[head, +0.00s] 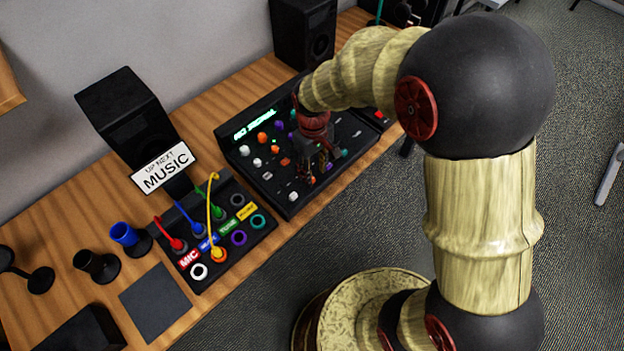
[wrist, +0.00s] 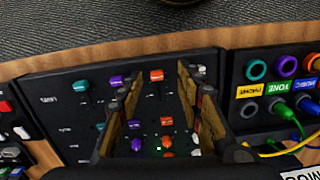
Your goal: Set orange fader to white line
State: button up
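The orange fader (wrist: 156,75) is on the black mixer panel (wrist: 55,105), in a row with teal, purple and white fader caps. In the wrist view it shows between my gripper's fingertips (wrist: 155,90), towards their far end. The fingers are spread apart and nothing is held. I cannot tell whether they touch the fader cap. In the head view my gripper (head: 314,160) points down over the mixer, with the orange fader (head: 311,179) just below it. The white line cannot be made out clearly; only small pale marks show near the faders.
Purple (wrist: 117,81) and teal (wrist: 80,86) faders and several knobs stand close around the fingers. A patch box with coloured cables (head: 218,240) and a "MUSIC" sign (head: 163,167) are left of the mixer in the head view. Speakers (head: 303,32) stand behind.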

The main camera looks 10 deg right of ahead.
jog(key=shift+w+a+r+n+t, duration=0.1)
jog(key=shift+w+r+n+t, duration=0.15)
jog(key=shift+w, duration=0.2)
jog(key=shift+w+a+r+n+t, duration=0.1)
jog(key=shift+w+r+n, duration=0.05)
jog(key=shift+w+r, duration=0.2)
jog(key=shift+d+f, duration=0.1)
notch_tip(320, 180, down, 8)
jog(key=b, duration=0.3)
jog(key=shift+r, duration=0.2)
jog(key=shift+c, duration=0.4)
jog(key=c, duration=0.7)
grip_shut()
